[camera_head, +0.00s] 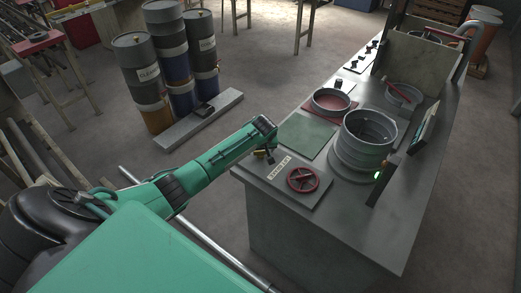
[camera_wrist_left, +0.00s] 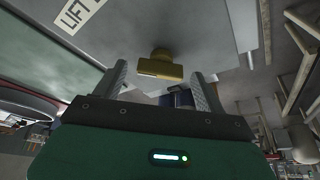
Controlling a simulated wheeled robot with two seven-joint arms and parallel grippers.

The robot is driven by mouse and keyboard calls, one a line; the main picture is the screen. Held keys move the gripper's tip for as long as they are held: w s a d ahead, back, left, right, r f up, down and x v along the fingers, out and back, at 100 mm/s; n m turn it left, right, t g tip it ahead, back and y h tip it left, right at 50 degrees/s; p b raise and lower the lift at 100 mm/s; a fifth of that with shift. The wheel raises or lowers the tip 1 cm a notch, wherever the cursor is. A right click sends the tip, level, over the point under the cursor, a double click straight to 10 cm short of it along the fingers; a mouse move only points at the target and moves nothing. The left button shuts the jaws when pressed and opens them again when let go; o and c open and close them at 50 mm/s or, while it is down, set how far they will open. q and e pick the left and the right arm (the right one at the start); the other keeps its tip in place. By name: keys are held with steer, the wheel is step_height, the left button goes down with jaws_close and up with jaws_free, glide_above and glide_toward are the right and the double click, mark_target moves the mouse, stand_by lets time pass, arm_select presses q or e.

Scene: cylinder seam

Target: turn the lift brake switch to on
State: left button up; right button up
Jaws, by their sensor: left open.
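The lift brake switch, a small yellow knob (camera_wrist_left: 160,67) with a bar-shaped grip on a round base, shows in the left wrist view. Its bar lies roughly crosswise, between and just beyond the fingertips. In the head view it is mostly hidden by my gripper. A white label (camera_wrist_left: 80,14) with the word LIFT is beside it; the label also shows in the head view (camera_head: 280,167). My left gripper (camera_wrist_left: 158,80) is open, with one finger on each side of the knob and no clear contact. In the head view the gripper (camera_head: 267,155) is at the bench's left corner.
A red handwheel (camera_head: 303,179) is on the grey bench (camera_head: 375,225) just right of the label. A green mat (camera_head: 307,135), a ribbed metal cylinder (camera_head: 362,145) and a red-lined ring (camera_head: 331,102) stand behind. Drums (camera_head: 140,75) stand on the floor to the left.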

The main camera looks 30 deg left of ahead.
arm_select(q)
steer(key=b+v, duration=0.2)
steer(key=v, duration=1.1)
steer(key=shift+r, duration=0.35)
steer(key=shift+s+d, duration=0.1)
